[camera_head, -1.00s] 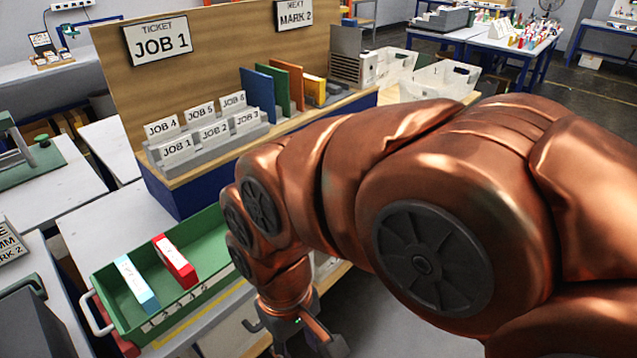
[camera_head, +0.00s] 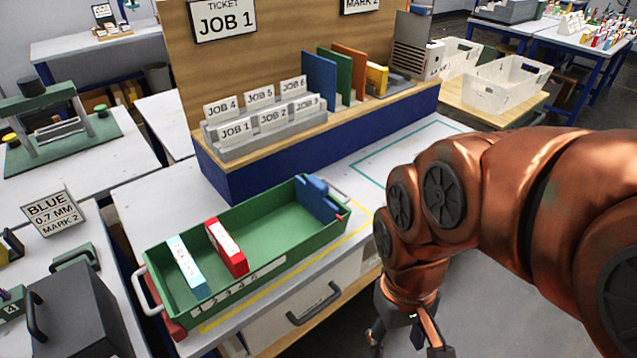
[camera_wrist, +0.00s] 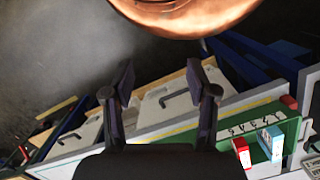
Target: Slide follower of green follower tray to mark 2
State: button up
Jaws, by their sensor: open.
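The green follower tray (camera_head: 275,238) lies on the white bench, with a strip of numbers along its front wall. A blue upright piece (camera_head: 318,198), which looks like the follower, stands at the tray's right end. A red block (camera_head: 227,247) and a light blue and white block (camera_head: 187,266) stand in the left half. The wrist view shows the tray (camera_wrist: 262,113), red block (camera_wrist: 241,152) and light blue block (camera_wrist: 271,142) at lower right. My gripper (camera_head: 402,338) is open and empty, in front of the bench and apart from the tray; its fingers (camera_wrist: 160,84) show spread.
A blue-sided shelf (camera_head: 290,150) with job cards and coloured boards stands behind the tray. The tray has a pale handle at each end. A drawer front with a dark handle (camera_head: 313,305) is below the bench edge. A dark grey box (camera_head: 85,310) stands left.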

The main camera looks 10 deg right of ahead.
aim_at(311, 193)
jog(key=u, duration=0.5)
jog(key=k, duration=0.6)
jog(key=u, duration=0.7)
jog(key=i, duration=0.95)
jog(key=z, duration=0.8)
